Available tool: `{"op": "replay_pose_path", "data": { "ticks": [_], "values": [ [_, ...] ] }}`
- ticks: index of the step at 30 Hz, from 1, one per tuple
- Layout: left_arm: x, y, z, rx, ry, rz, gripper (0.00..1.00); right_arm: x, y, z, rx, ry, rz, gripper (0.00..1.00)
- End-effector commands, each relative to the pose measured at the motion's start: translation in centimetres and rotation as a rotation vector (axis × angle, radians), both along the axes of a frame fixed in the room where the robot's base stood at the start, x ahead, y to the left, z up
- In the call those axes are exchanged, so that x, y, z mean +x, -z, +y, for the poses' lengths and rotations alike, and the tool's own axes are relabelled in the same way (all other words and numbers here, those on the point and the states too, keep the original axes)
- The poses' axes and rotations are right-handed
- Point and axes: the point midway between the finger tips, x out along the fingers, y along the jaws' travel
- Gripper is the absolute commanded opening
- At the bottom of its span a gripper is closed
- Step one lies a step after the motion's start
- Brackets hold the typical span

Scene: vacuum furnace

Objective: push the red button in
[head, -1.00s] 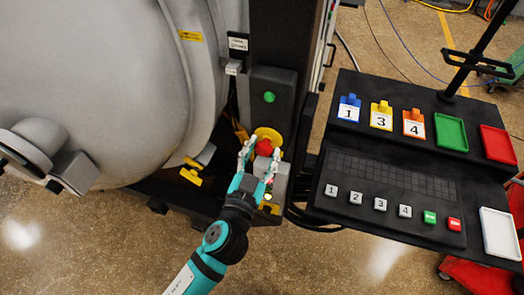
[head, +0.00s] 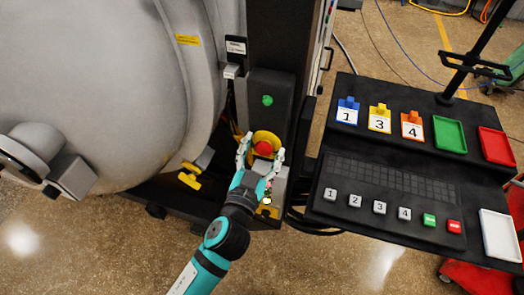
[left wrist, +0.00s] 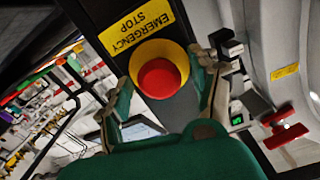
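The red button (head: 263,149) sits on a round yellow base (head: 266,136) on the dark post beside the furnace. In the left wrist view the red button (left wrist: 159,78) is in the middle, below a yellow EMERGENCY STOP label (left wrist: 138,25). My left gripper (head: 262,151) is open, with its fingers apart on either side of the button. In the left wrist view its fingers (left wrist: 160,90) also frame the button. Whether they touch the base I cannot tell. My right gripper is in neither view.
A green button (head: 267,100) is higher on the same post. A yellow handle (head: 196,175) is left of my left gripper, by the large grey furnace (head: 90,80). A black console (head: 390,195) with numbered keys, tags and coloured trays stands on the right.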

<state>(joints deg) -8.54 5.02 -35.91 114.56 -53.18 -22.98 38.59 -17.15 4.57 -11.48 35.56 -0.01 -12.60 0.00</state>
Motion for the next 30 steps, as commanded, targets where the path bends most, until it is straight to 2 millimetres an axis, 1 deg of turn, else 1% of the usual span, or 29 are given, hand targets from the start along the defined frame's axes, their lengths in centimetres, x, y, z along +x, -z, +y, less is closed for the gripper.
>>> {"op": "replay_pose_path", "data": {
  "ticks": [8, 11, 14, 21, 24, 30],
  "values": [
    [-0.1, 0.1, 0.0, 0.001, 0.000, 0.002, 0.67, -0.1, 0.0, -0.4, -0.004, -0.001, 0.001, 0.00],
    [-0.7, 0.2, 0.2, 0.000, 0.000, 0.004, 0.67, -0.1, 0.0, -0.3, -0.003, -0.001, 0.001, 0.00],
    [-2.1, 0.2, 0.6, 0.000, 0.000, 0.005, 0.67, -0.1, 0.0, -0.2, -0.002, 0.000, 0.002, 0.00],
    [-6.9, 0.3, 2.2, -0.003, -0.001, 0.008, 0.67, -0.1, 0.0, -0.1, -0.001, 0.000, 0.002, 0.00],
    [-8.6, 0.2, 2.7, -0.002, -0.002, 0.008, 0.67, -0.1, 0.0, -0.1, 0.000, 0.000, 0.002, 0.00],
    [-10.7, 0.1, 3.5, -0.002, -0.003, 0.004, 0.67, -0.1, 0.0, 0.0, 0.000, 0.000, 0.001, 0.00]
  ]
}}
